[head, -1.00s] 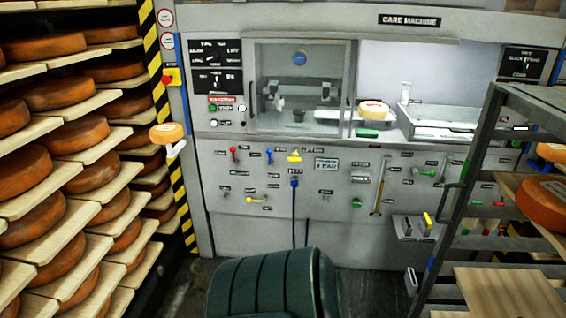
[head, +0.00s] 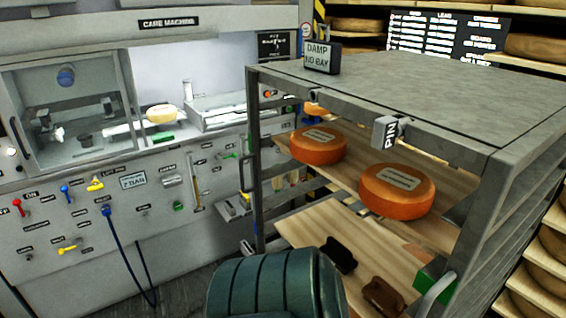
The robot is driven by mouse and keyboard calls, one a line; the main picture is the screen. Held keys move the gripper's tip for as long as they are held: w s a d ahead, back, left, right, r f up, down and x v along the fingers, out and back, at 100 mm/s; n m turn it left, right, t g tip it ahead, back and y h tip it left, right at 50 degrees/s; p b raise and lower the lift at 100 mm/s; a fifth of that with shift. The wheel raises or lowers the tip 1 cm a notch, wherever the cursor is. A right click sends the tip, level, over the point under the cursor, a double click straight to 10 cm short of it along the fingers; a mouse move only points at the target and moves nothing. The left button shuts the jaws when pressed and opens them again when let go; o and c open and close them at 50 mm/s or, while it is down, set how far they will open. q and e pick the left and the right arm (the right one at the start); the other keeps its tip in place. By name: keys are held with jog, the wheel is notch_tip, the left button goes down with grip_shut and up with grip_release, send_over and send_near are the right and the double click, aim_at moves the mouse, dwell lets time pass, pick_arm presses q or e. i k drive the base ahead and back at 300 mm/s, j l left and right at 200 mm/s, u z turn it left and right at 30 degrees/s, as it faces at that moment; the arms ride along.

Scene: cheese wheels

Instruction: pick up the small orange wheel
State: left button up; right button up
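Two orange cheese wheels with pale labels lie on the upper board of the grey rack: one at the left (head: 318,145) and one nearer, to its right (head: 398,190). They look close in size, and I cannot tell whether either is the small one. Part of another orange wheel (head: 314,109) shows behind the rack's front post, mostly hidden. Neither of my grippers is in view.
The rack (head: 400,85) has a metal top with a DAMP NO BAY sign (head: 322,58). A lower board (head: 315,232) carries a black block (head: 338,255) and a brown block (head: 383,297). A pale yellow wheel (head: 160,114) sits in the care machine (head: 95,215) at left.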

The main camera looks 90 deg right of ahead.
aim_at(396, 192)
jog(key=z, duration=0.45)
jog(key=l+z, duration=0.1)
jog(key=z, duration=0.8)
jog(key=i+z, duration=0.1)
jog(key=z, duration=1.25)
jog(key=i+z, duration=0.1)
jog(key=z, duration=0.8)
jog(key=i, duration=0.05)
